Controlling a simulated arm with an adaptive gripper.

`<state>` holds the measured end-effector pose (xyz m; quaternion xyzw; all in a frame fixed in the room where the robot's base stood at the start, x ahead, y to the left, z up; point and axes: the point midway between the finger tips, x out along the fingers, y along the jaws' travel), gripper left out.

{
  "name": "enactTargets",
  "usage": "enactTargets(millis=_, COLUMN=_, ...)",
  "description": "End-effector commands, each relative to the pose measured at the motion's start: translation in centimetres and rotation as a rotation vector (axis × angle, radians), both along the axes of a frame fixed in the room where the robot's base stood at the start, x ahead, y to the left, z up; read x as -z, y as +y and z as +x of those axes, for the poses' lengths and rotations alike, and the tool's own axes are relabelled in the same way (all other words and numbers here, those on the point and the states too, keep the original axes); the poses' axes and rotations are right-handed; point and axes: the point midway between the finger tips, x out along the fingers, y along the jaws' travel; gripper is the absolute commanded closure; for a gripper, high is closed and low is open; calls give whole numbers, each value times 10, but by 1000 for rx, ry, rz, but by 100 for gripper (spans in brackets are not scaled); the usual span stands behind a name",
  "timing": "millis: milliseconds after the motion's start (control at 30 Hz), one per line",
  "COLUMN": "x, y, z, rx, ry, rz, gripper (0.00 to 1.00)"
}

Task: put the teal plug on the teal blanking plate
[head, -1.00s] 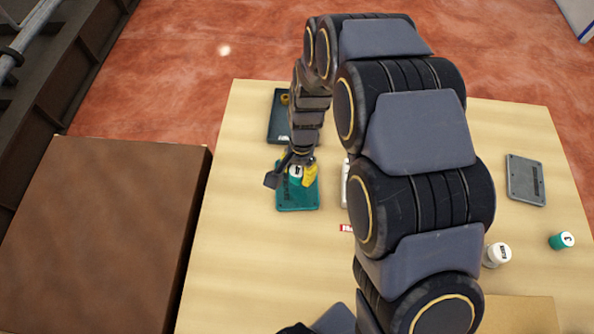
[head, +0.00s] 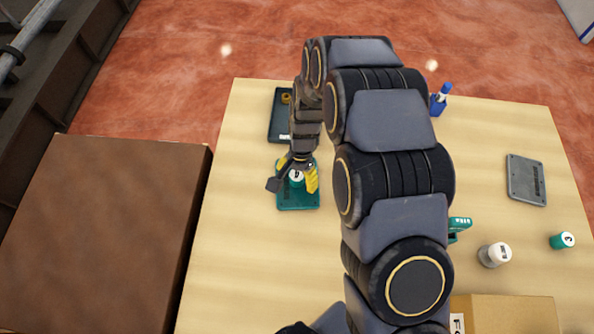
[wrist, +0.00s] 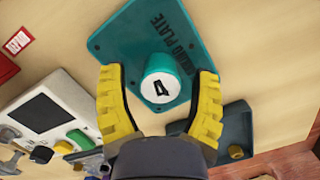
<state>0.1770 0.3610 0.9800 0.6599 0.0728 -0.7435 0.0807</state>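The teal plate (head: 290,200), marked "PLATE" in the wrist view (wrist: 118,42), lies flat on the table. A teal plug (wrist: 160,84) with a white, dark-marked top sits over the plate's middle, apparently upright on it; its base contact is hard to see. The plug also shows in the head view (head: 296,177). My gripper (wrist: 158,74) has its yellow fingers on either side of the plug, with visible gaps between fingers and plug. In the head view my gripper (head: 297,180) is low over the plate.
A dark tray (head: 280,125) lies behind the plate. To the right are a second teal plug (head: 562,240), a white cylinder (head: 495,254), a grey plate (head: 526,180), a blue item (head: 438,104) and a cardboard box (head: 505,312). A white device (wrist: 45,118) lies beside the plate. The table's left front is clear.

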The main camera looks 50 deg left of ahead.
Motion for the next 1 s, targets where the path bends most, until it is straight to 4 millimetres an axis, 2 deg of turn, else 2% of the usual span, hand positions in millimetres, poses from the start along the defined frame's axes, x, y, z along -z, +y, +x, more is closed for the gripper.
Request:
enactTargets(millis=233, x=-1, y=0, z=0, rx=0, ry=0, rz=0, gripper=38)
enactTargets(millis=367, x=-11, y=1, z=1, rx=0, ry=-2, rz=2, gripper=38)
enactTargets(millis=467, x=-28, y=1, z=3, rx=1, ry=-1, rz=1, gripper=38)
enactTargets(millis=700, x=-82, y=3, z=11, rx=2, ry=-4, rz=8, gripper=38)
enactTargets(millis=900, x=-112, y=4, z=14, rx=-1, ry=-4, rz=4, gripper=38)
enactTargets(millis=1000, x=-120, y=3, z=14, rx=-1, ry=-2, rz=2, gripper=38)
